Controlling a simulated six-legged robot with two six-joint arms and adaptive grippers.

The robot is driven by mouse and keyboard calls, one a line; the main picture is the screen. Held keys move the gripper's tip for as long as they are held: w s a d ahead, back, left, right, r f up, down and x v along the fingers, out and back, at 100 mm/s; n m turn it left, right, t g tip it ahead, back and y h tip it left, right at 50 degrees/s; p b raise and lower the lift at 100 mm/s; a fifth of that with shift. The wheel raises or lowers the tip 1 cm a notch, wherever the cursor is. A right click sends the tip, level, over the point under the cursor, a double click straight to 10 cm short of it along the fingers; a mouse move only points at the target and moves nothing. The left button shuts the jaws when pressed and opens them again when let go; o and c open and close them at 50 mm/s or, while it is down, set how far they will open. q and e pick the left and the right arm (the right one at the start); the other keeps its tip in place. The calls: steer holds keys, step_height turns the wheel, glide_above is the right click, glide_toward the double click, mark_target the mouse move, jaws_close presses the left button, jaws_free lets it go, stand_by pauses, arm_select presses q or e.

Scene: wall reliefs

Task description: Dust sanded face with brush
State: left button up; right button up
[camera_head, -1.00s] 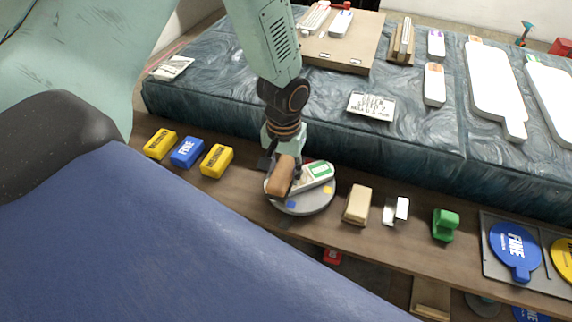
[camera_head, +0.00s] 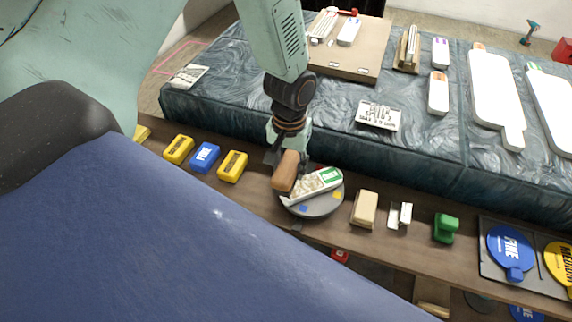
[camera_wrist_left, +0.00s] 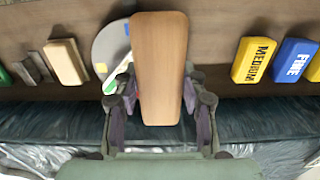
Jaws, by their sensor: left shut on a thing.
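My left gripper (camera_head: 284,158) is shut on the brown wooden handle of the brush (camera_head: 287,171) above the wooden shelf. The wooden handle fills the middle of the left wrist view (camera_wrist_left: 160,65), between the two fingers; the bristles are hidden there. Right beside it, a white piece with a green label (camera_head: 318,184) lies on a round grey disc (camera_head: 318,210) with blue and yellow patches. I cannot tell which surface is the sanded face. White panels (camera_head: 489,88) lie on the blue-grey padded bench. My right gripper is not in view.
On the shelf (camera_head: 290,238), yellow and blue blocks (camera_head: 205,156) stand left of the gripper. A beige block (camera_head: 364,209), a small white-and-metal piece (camera_head: 400,214) and a green block (camera_head: 446,227) stand right of the disc. The padded bench (camera_head: 340,135) rises behind.

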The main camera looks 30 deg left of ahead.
arm_select(q)
steer(key=shift+r+p, duration=0.35)
steer(key=shift+r, duration=0.35)
steer(key=shift+s+a+r+p, duration=0.15)
steer(key=shift+s+r+p, duration=0.15)
steer(key=shift+r+p, duration=0.25)
steer(key=shift+w+f, duration=0.15)
steer(key=shift+w, duration=0.05)
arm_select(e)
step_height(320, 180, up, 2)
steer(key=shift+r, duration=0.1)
arm_select(q)
steer(key=shift+s, duration=0.15)
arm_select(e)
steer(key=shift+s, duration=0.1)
arm_select(q)
steer(key=shift+b, duration=0.3)
